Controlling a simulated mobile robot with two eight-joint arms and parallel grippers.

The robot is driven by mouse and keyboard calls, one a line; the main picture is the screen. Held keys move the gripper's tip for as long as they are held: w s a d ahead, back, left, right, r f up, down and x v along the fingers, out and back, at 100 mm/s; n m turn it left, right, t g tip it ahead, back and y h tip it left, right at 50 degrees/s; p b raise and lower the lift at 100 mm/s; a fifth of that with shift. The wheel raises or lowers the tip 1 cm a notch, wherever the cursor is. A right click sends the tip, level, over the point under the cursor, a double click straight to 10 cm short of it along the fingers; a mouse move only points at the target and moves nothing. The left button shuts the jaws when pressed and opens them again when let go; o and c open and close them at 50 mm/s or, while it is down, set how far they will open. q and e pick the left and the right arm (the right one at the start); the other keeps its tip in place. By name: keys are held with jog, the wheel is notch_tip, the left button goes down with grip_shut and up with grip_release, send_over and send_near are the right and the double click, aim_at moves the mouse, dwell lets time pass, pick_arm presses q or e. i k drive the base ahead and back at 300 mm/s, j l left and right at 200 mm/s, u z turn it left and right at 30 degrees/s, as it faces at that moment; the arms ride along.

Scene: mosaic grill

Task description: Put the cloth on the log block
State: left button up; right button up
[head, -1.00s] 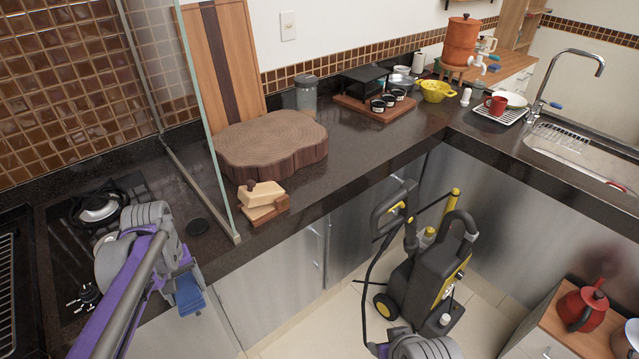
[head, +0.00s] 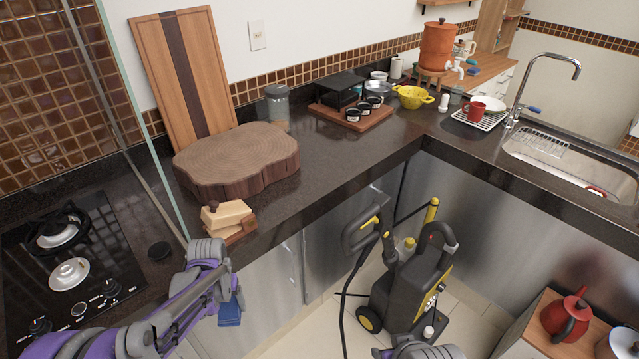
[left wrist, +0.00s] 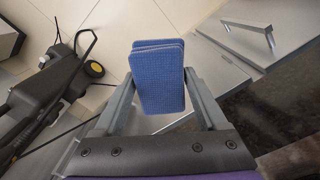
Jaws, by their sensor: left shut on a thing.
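The log block (head: 237,157) is a thick round wood slab lying on the dark counter, in the left half of the head view. The blue cloth (left wrist: 158,75) is a folded pad held between the fingers of my left gripper (left wrist: 160,88) in the left wrist view. In the head view the cloth (head: 230,310) hangs below the left gripper, in front of the counter's front edge and apart from the log block. My right arm shows only in part at the bottom of the head view, and its fingers are not visible.
A small wooden holder (head: 228,220) stands on the counter in front of the log block. A glass panel (head: 140,120) rises between the stove (head: 72,262) and the block. A jar (head: 277,105) stands behind the block. A black and yellow pressure washer (head: 410,285) stands on the floor.

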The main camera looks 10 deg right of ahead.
aim_at(301, 190)
jog(key=i+l+z, duration=0.4)
jog(key=i+l, duration=0.3)
